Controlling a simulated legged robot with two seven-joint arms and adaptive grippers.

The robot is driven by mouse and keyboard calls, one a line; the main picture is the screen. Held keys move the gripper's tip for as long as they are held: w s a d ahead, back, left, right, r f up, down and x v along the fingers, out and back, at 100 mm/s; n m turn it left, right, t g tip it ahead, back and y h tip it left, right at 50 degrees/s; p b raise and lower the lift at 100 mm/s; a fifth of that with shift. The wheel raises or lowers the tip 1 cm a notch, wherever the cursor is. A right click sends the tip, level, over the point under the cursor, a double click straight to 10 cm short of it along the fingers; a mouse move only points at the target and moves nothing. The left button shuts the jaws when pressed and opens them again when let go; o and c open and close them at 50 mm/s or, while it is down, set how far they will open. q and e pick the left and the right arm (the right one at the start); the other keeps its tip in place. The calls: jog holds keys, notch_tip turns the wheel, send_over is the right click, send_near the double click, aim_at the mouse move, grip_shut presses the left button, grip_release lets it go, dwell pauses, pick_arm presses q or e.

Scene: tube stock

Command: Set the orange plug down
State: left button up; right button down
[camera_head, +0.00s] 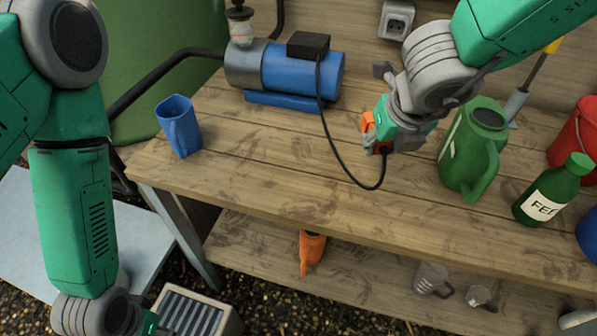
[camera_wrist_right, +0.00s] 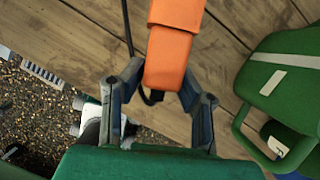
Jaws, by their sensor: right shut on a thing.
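The orange plug (camera_head: 367,122) is held in my right gripper (camera_head: 382,133) over the right-middle of the wooden table, near the green watering can. In the right wrist view the plug (camera_wrist_right: 174,42) sits between the two fingers (camera_wrist_right: 163,88), which are shut on it. Whether it touches the tabletop is hard to tell. A black cable (camera_head: 333,148) runs from the plug in a loop to the blue pump (camera_head: 300,73). My left gripper (camera_head: 150,323) is only partly in view at the bottom left; its fingers are cut off.
A blue jug (camera_head: 180,128) stands at the table's left end. The green watering can (camera_head: 470,150), a green bottle (camera_head: 551,192) and a red bucket (camera_head: 580,135) are at the right. A grey wall socket (camera_head: 397,19) is behind. The tabletop front middle (camera_head: 285,165) is clear.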

jog(key=b, duration=0.4)
send_over(368, 186)
jog(key=f, duration=0.6)
jog(key=shift+s+d, duration=0.1)
jog(key=shift+s, duration=0.25)
jog(key=shift+f, duration=0.45)
notch_tip(368, 186, down, 3)
jog(key=b, duration=0.2)
jog(key=shift+f+b, duration=0.15)
jog(key=shift+b, duration=0.15)
jog(key=c, duration=1.2)
grip_release()
